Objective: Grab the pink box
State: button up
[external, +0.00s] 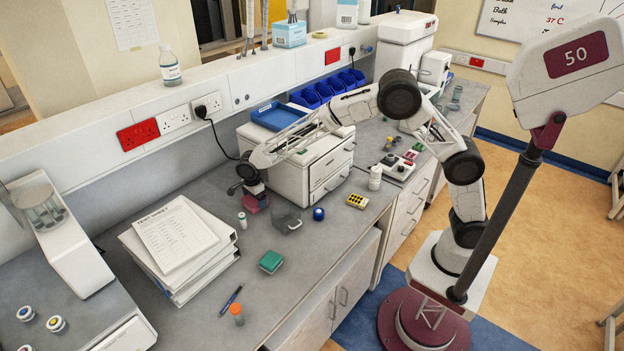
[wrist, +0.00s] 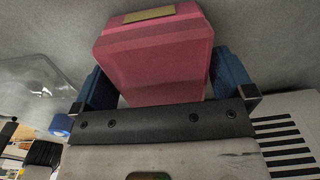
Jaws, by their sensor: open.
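The pink box (wrist: 155,60) with a yellowish label on it fills the middle of the wrist view. It also shows in the external view (external: 257,206), on the grey bench, partly hidden by my gripper. My gripper (wrist: 163,84) is open, with one blue finger pad on each side of the box. In the external view my gripper (external: 252,195) is low over the bench at the box. I cannot tell whether the pads touch the box sides.
A clear container (external: 286,221) stands just right of the box and a small white bottle (external: 242,220) close on its left. A white drawer unit (external: 300,172) is behind. A paper stack (external: 178,240), teal box (external: 271,261) and blue-capped item (external: 318,214) are nearby.

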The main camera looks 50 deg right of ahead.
jog(key=shift+f, duration=0.8)
jog(key=c, duration=0.7)
jog(key=shift+r, duration=0.1)
jog(key=shift+c, duration=0.2)
jog(key=shift+r, duration=4.9)
